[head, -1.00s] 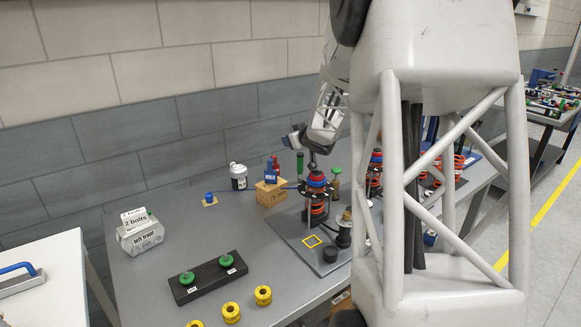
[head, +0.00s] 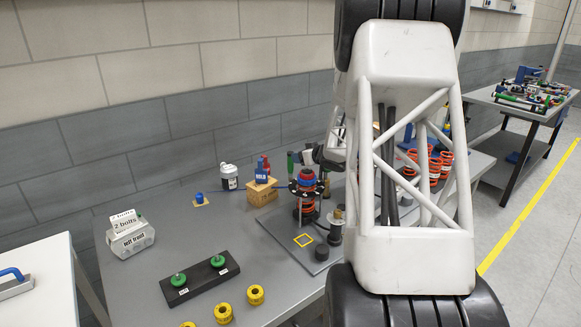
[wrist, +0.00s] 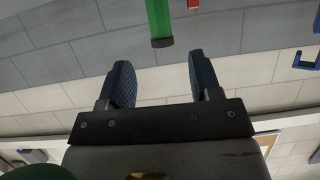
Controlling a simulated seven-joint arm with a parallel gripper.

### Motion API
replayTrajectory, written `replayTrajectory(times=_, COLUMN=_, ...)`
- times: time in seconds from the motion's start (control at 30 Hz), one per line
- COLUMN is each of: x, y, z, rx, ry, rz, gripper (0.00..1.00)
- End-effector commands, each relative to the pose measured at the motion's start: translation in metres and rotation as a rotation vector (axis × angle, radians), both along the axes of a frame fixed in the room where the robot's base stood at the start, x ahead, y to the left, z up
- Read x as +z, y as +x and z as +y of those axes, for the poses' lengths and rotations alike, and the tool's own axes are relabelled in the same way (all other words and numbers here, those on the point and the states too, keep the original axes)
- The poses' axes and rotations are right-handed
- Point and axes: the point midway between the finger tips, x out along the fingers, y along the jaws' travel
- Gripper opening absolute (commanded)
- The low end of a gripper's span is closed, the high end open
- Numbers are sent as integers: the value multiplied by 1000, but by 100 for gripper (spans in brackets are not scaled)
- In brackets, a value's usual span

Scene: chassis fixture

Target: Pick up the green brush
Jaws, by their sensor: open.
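The green brush shows in the head view as an upright green handle (head: 290,161) behind the spring assembly on the bench. Its lower part is hidden there. In the wrist view a green bar (wrist: 159,18), which looks like the brush handle, lies ahead of the fingertips, roughly in line with the gap between them. My gripper (wrist: 161,68) is open and empty, with two dark blue pads apart. In the head view my gripper (head: 309,157) is just right of the green handle, partly hidden by my arm. I see no contact between them.
A spring assembly (head: 306,190) stands close in front of the handle. A wooden block (head: 261,193) with blue and red items and a white bottle (head: 228,176) are left of it. A black holder (head: 199,281) with green knobs lies nearer. The bench's left part has free room.

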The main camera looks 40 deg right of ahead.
Motion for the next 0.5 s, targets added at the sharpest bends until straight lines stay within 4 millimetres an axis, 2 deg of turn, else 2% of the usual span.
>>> replayTrajectory(times=0.3, x=-9, y=20, z=1, rx=0, ry=0, rz=1, gripper=58)
replayTrajectory(times=0.5, x=-10, y=24, z=1, rx=-1, ry=0, rz=0, gripper=58)
